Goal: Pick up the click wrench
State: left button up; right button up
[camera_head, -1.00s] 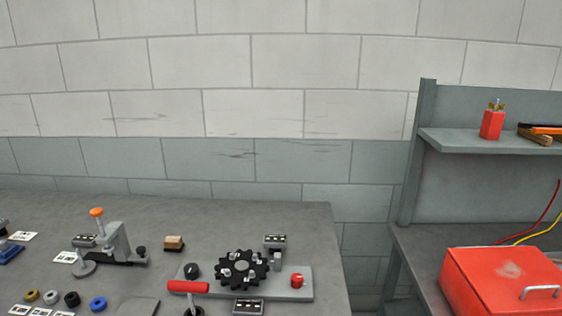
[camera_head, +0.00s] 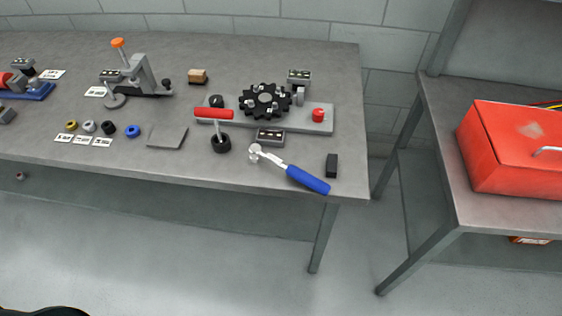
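The click wrench (camera_head: 291,170) lies on the grey workbench (camera_head: 200,172) near its front right corner. It has a blue handle (camera_head: 307,180) pointing right and towards the front edge, and a silver ratchet head at its left end. The handle's end lies close to the bench's front edge. Neither of my grippers shows in the head view. A dark rounded shape at the bottom left corner cannot be clearly identified.
Behind the wrench is a grey fixture plate (camera_head: 321,127) with a black sprocket (camera_head: 265,100). A red-handled tool (camera_head: 214,114) stands left, a small black block (camera_head: 332,165) right. A second bench with a red toolbox (camera_head: 515,148) stands beyond a gap.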

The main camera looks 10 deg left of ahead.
aim_at(255, 150)
jog(key=j+z, duration=1.2)
jog(key=k+j, duration=0.05)
